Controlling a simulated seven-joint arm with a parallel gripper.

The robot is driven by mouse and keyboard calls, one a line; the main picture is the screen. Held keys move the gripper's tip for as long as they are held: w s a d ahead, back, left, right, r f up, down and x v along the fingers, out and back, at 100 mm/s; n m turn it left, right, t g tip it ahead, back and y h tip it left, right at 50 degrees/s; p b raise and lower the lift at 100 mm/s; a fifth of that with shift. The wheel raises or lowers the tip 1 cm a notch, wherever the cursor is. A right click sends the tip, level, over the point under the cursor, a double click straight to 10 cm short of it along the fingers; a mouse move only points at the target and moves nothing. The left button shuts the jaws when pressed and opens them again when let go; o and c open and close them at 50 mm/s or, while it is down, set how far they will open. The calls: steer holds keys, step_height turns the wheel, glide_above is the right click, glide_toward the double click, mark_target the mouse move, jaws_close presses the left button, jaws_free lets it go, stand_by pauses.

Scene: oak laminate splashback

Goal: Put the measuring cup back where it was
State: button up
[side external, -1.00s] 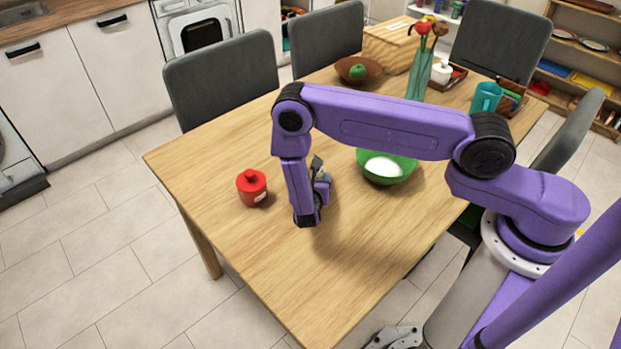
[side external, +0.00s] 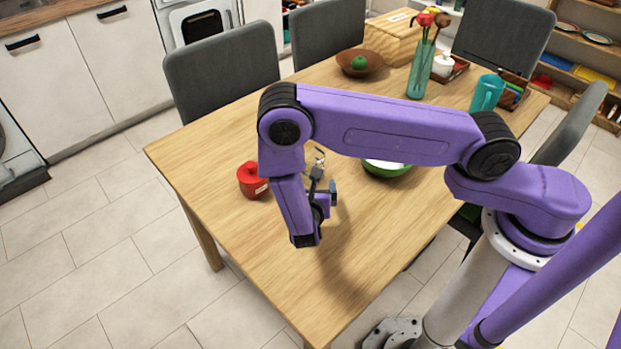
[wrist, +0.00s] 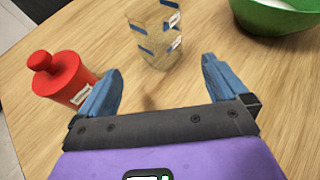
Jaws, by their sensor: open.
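A clear cup with blue marks and small labels, which looks like the measuring cup (wrist: 148,48), stands upright on the table in the wrist view. It is beyond my fingertips and between their lines, apart from them. In the side view only a faint pale outline of it (side external: 319,157) shows just behind my gripper. My gripper (wrist: 160,80) is open and empty, its two blue fingers spread wide. In the side view my gripper (side external: 325,181) is low over the table, partly hidden by my own wrist.
A red lidded jar (wrist: 65,78) stands close to my left finger; it also shows in the side view (side external: 251,181). A green bowl with white contents (wrist: 278,14) is at upper right. The near table area is clear.

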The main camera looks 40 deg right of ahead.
steer(key=shift+v, duration=0.9)
steer(key=s+d+r+m+g, duration=0.2)
steer(key=d+r+m, duration=0.15)
steer(key=r, duration=0.35)
steer(key=s+d+r+m+g, duration=0.2)
steer(key=s+r+m+g, duration=0.1)
steer(key=r+m, duration=0.25)
steer(key=s+d+r+m+g+y, duration=0.1)
steer(key=s+r+m+g+y, duration=0.1)
steer(key=s+r+y, duration=0.3)
steer(key=s+d+r+m+g+y, duration=0.2)
steer(key=s+r+m+y, duration=0.1)
steer(key=s, duration=1.1)
step_height(320, 180, up, 3)
steer(key=shift+s+d+f+y, duration=0.1)
steer(key=shift+s+d+y, duration=0.15)
steer(key=shift+y, duration=0.65)
